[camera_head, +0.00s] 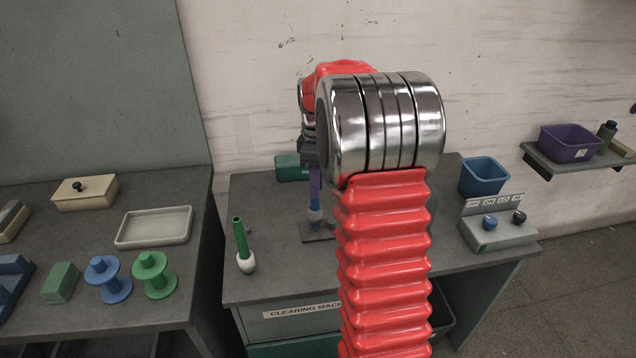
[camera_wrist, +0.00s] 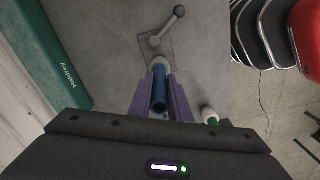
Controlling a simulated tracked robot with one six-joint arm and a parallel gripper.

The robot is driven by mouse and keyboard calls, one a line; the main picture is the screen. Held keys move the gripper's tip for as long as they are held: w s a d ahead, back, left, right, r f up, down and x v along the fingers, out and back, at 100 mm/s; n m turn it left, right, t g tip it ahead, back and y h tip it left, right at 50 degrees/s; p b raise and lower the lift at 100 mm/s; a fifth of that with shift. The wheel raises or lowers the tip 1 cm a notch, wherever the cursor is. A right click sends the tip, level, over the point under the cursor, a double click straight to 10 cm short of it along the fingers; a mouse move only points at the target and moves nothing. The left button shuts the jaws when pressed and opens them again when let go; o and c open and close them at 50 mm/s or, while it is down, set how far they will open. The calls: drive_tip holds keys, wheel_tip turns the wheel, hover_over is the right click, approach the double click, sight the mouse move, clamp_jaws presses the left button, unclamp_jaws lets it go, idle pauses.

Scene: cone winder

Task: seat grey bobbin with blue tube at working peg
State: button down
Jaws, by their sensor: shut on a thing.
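The blue tube (camera_wrist: 159,92) is between the purple fingers of my gripper (camera_wrist: 160,102), which is shut on it. The pale grey bobbin (camera_wrist: 157,63) shows at the tube's far end. In the head view my gripper (camera_head: 314,185) points down, with the grey bobbin (camera_head: 315,216) under it, over a dark plate (camera_head: 318,237). The wrist view shows this plate (camera_wrist: 144,50) with a grey rod with a round knob (camera_wrist: 168,27). I cannot make out the working peg itself; the bobbin may hide it. I cannot tell whether the bobbin touches the plate.
A white bobbin with a green tube (camera_head: 241,240) stands left of the plate, near the bench front. A green box (camera_head: 290,168) is behind. A blue bin (camera_head: 484,177) and a switch box (camera_head: 498,232) are at right. The left table (camera_head: 60,210) holds spools and a tray (camera_head: 154,228).

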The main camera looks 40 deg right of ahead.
drive_tip(key=shift+f, duration=1.1)
idle(0.6)
drive_tip(key=c, duration=1.6)
unclamp_jaws()
drive_tip(key=shift+o, duration=0.2)
wheel_tip(320, 180, up, 14)
drive_tip(key=shift+f, duration=0.15)
